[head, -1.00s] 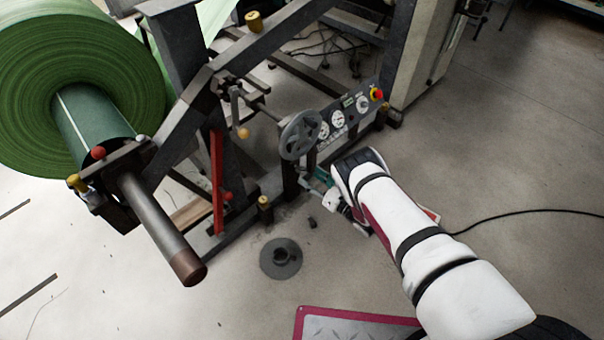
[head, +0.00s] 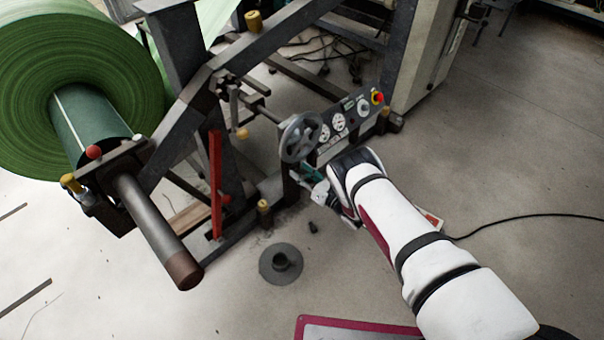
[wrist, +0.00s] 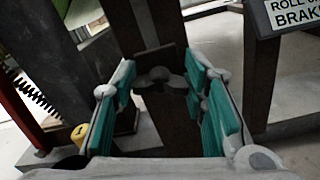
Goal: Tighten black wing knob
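The black wing knob (wrist: 155,77) shows in the wrist view, on a dark upright plate. It has a round hub with lobes to the sides. My gripper (wrist: 160,70) is open, with one teal-padded finger to the left of the knob and one to the right. The left finger shows a gap to the knob. The right finger is close to the knob's right lobe, and I cannot tell whether they touch. In the head view my gripper (head: 312,180) is below the grey handwheel, partly hidden by my wrist; I cannot make out the knob there.
The grey handwheel (head: 300,137) and the gauge panel (head: 348,122) stand close above my gripper. A red lever (head: 216,185) and a yellow-capped post (head: 264,207) are to the left. A dark round base (head: 281,263) lies on the floor. A black cable (head: 520,214) runs right.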

